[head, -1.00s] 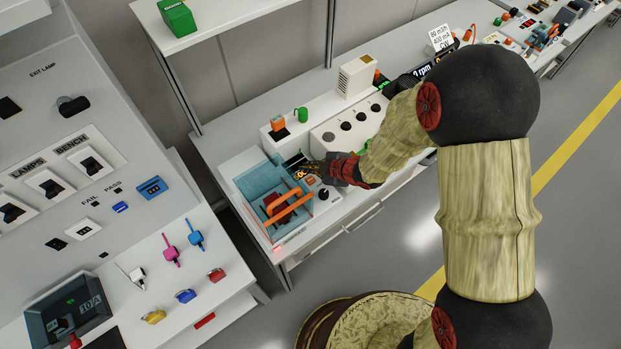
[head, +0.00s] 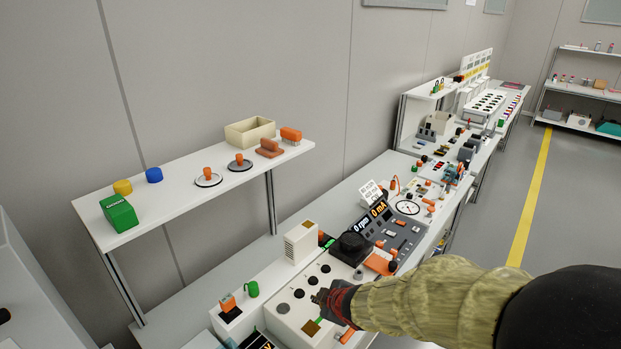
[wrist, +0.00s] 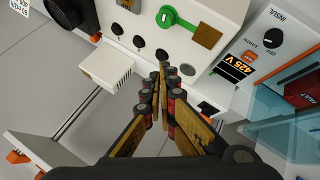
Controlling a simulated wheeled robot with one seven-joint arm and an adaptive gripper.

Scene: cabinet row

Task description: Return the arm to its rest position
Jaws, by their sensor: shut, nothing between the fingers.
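My gripper (head: 322,299) is in the lower middle of the head view, at the end of my arm, which reaches in from the lower right. It appears over the white box with black knobs (head: 283,308); I cannot tell the gap between them. In the wrist view my gripper (wrist: 161,70) has its fingers together, with nothing between them. The knob box (wrist: 205,18) shows behind the fingertips there, with a green round tag (wrist: 166,17) on its face.
In the wrist view, a tester with a 425 V display (wrist: 237,68) and a clear blue cover (wrist: 285,125) lie to the right. In the head view, a shelf (head: 190,190) holds small items above the bench. Grey floor (head: 500,190) is open at the right.

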